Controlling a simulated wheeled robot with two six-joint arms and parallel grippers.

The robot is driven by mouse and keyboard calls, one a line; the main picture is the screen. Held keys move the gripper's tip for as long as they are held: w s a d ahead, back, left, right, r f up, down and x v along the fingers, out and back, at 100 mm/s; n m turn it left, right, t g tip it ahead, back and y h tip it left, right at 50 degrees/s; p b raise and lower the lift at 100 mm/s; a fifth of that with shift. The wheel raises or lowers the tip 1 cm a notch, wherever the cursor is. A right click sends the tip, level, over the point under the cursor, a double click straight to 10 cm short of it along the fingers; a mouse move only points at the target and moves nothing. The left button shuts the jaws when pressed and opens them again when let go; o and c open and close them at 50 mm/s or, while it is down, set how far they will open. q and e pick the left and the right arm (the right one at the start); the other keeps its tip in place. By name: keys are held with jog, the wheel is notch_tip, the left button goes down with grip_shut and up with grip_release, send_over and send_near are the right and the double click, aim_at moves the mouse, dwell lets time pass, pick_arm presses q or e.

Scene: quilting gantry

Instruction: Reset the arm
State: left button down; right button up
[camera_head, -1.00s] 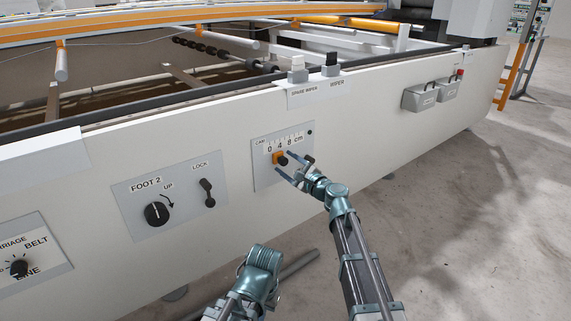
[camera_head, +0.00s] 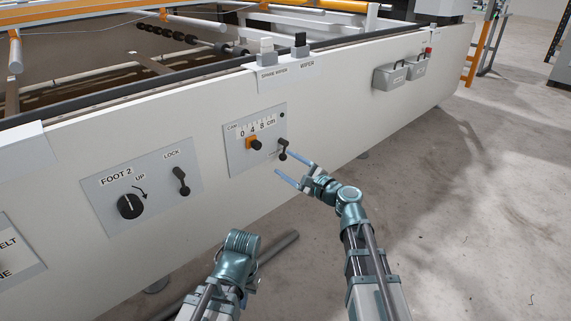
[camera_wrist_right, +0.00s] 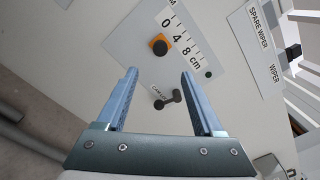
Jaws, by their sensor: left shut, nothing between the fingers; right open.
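My right gripper (camera_head: 283,163) is open and empty in front of the cam panel (camera_head: 236,159), to the right of its black lever (camera_head: 283,149). In the right wrist view its fingers (camera_wrist_right: 159,72) point at the panel, with the black lever (camera_wrist_right: 168,99) showing between them; I see no contact. The orange slider with a black knob (camera_head: 254,143) sits near the 4 on the cm scale, clear of the fingers. It also shows in the wrist view (camera_wrist_right: 159,45). My left gripper (camera_head: 238,243) is low at the left, away from the panels; its fingertips are hidden.
The FOOT 2 panel (camera_head: 105,187) has a round knob (camera_head: 130,206) and a LOCK lever (camera_head: 181,181). Grey boxes (camera_head: 390,76) hang further right. The floor (camera_head: 480,220) to the right is clear.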

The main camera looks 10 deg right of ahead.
jog(key=shift+a, duration=0.1)
jog(key=s+a+f+n+g+h, duration=0.2)
jog(key=s+a+f+n+g, duration=0.2)
jog(key=s+f+n+g, duration=0.7)
jog(key=s+d+f+n+g+h, duration=0.3)
jog(key=s+d+f+n+h, duration=0.55)
jog(key=s+d+f, duration=0.3)
jog(key=s+a+r+n+h+p, duration=0.1)
jog(key=s+a+r+p, duration=0.1)
jog(key=a+r+p, duration=0.35)
jog(key=s+a+r+n+p, duration=0.2)
jog(key=r+p, duration=0.6)
jog(key=s+a+r+n+h+p, duration=0.1)
jog(key=s+a+r+p, duration=0.15)
jog(key=r+p, duration=0.45)
notch_tip(320, 180, up, 35)
jog(key=p, duration=3.4)
jog(key=shift+w+a+r+g+y+p, duration=0.15)
jog(key=shift+a+r+g+y+p, duration=0.05)
jog(key=shift+a+g+y+p, duration=0.2)
